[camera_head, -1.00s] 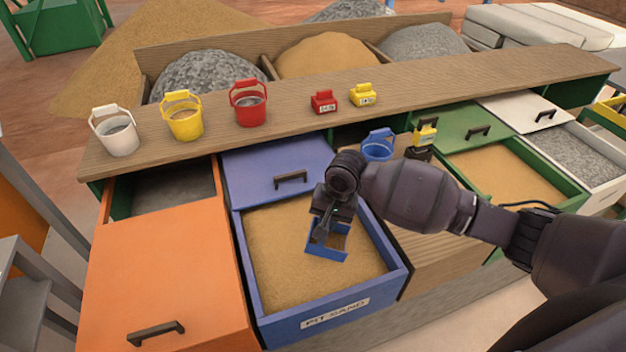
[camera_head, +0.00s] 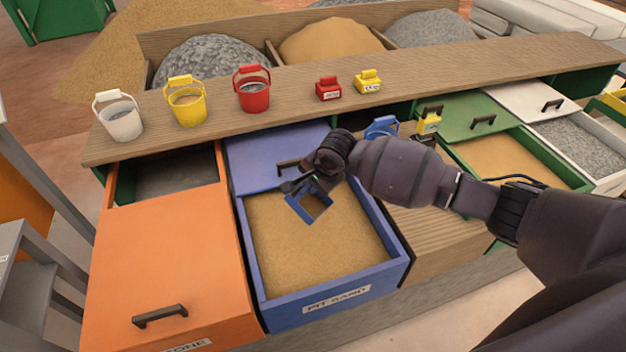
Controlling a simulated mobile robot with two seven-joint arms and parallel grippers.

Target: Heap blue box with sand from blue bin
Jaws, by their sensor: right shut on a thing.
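The blue bin (camera_head: 361,289), labelled pit sand, stands open at the front and holds tan sand (camera_head: 325,250). Its blue lid (camera_head: 262,165) with a dark handle covers the back part. My right gripper (camera_head: 297,187) is shut on the small blue box (camera_head: 318,212) and holds it tilted at the back of the sand, near the lid's front edge. The box looks brownish inside; I cannot tell how much sand it holds or whether it touches the sand. The fingertips are partly hidden by the wrist. My left gripper is not in view.
An orange bin (camera_head: 170,270) stands left of the blue bin and a green bin (camera_head: 515,160) of sand to the right. White, yellow and red buckets (camera_head: 252,93) and small red and yellow boxes (camera_head: 367,81) stand on the shelf.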

